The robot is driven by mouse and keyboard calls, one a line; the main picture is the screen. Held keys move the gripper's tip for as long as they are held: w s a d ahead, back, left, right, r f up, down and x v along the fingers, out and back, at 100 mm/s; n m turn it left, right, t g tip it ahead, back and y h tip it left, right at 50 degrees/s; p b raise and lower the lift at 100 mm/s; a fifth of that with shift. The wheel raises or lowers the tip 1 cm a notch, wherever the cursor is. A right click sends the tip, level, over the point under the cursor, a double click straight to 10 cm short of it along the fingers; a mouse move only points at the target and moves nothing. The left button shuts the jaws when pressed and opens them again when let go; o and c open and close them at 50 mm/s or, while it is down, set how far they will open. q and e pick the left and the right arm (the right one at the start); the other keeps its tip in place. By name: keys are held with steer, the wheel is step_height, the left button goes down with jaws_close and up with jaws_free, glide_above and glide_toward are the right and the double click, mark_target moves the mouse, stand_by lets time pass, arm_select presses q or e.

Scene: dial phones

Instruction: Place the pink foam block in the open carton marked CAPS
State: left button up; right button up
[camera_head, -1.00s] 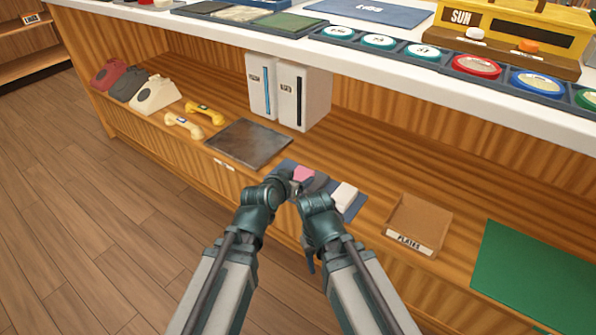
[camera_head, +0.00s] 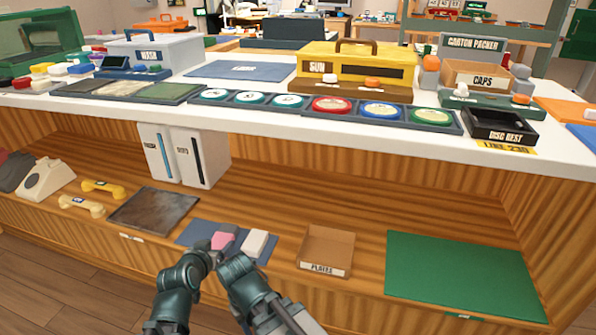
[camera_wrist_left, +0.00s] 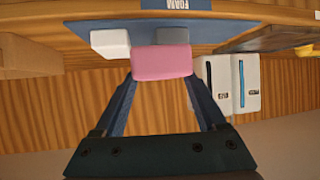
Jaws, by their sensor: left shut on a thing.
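The pink foam block (camera_head: 222,240) is at the blue foam mat (camera_head: 190,233) on the lower shelf. My left gripper (camera_head: 213,249) is shut on it. The left wrist view shows the pink block (camera_wrist_left: 162,62) between the two fingertips (camera_wrist_left: 161,77), with the mat behind it; whether it touches the mat is unclear. The open brown carton marked CAPS (camera_head: 482,82) stands on the white counter at the upper right, far from the gripper. A second arm link of mine (camera_head: 245,283) lies close beside; no right fingers can be made out.
A white block (camera_head: 255,242) and a grey block (camera_head: 229,229) lie beside the pink one. A carton marked PLATES (camera_head: 326,252) and a green mat (camera_head: 460,270) are to the right. The counter's front edge (camera_head: 300,125) overhangs the shelf. A black tray (camera_head: 500,127) stands before the CAPS carton.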

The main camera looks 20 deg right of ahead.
mark_target(217, 247)
arm_select(q)
step_height(217, 247, up, 16)
steer(key=p, duration=1.5)
steer(key=shift+r+p, duration=0.1)
steer(key=shift+p, duration=0.25)
